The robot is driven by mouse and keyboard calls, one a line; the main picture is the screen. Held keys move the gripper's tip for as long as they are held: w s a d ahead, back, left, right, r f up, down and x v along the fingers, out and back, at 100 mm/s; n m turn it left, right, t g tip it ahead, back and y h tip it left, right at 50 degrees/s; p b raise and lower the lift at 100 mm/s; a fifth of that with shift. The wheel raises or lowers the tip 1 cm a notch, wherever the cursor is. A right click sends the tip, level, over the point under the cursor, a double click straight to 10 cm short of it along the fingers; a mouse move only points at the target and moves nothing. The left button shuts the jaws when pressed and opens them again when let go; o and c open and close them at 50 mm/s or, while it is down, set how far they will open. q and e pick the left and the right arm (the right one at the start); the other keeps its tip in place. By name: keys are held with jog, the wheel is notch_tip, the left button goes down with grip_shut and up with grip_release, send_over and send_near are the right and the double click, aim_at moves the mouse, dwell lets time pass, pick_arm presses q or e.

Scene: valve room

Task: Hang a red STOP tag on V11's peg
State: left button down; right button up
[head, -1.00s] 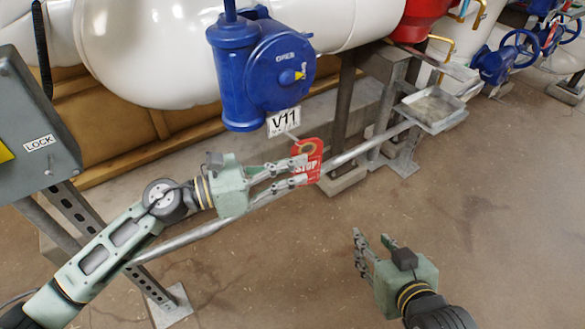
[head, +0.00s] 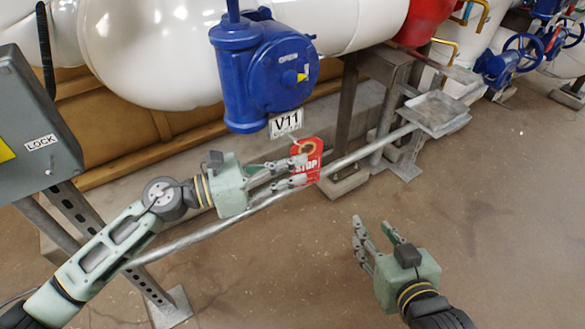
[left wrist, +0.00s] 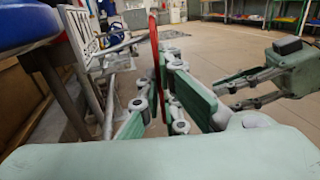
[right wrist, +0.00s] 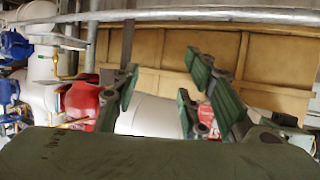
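A red STOP tag (head: 314,158) with a hole near its top is held between the fingers of my left gripper (head: 296,172). In the left wrist view the tag (left wrist: 155,50) is nearly edge-on between the fingers. The white V11 plate (head: 286,123) hangs below the blue valve (head: 264,75). A thin peg (head: 293,138) runs from below the plate toward the tag's top. I cannot tell whether its tip is in the hole or just in front of or behind it. My right gripper (head: 376,237) is open and empty, low over the floor to the right.
A long grey pipe (head: 350,158) passes behind the left gripper. A metal tray (head: 436,112) sits at the pipe's upper right. A grey LOCK box (head: 35,120) stands at the left. The floor around the right gripper is clear.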

pick_arm(q)
jog(key=shift+w+a, duration=0.15)
jog(key=shift+w, duration=0.05)
pick_arm(e)
jog(key=shift+w+a+r+t, duration=0.25)
jog(key=shift+w+r+t, duration=0.15)
jog(key=shift+r, duration=0.3)
jog(key=shift+r, duration=0.1)
pick_arm(q)
jog(key=shift+w+a+f+b, duration=0.1)
jog(key=shift+w+a+b, duration=0.45)
jog(key=shift+w+b, duration=0.3)
pick_arm(e)
notch_tip(320, 180, up, 6)
jog(key=w+a+t+y, duration=0.1)
jog(key=t, duration=0.2)
jog(key=shift+w+a+r+t, duration=0.15)
jog(key=shift+w+r+t, duration=0.1)
jog(key=shift+t, duration=0.15)
dwell(0.6)
jog(key=shift+y, duration=0.3)
jog(key=shift+r, duration=0.15)
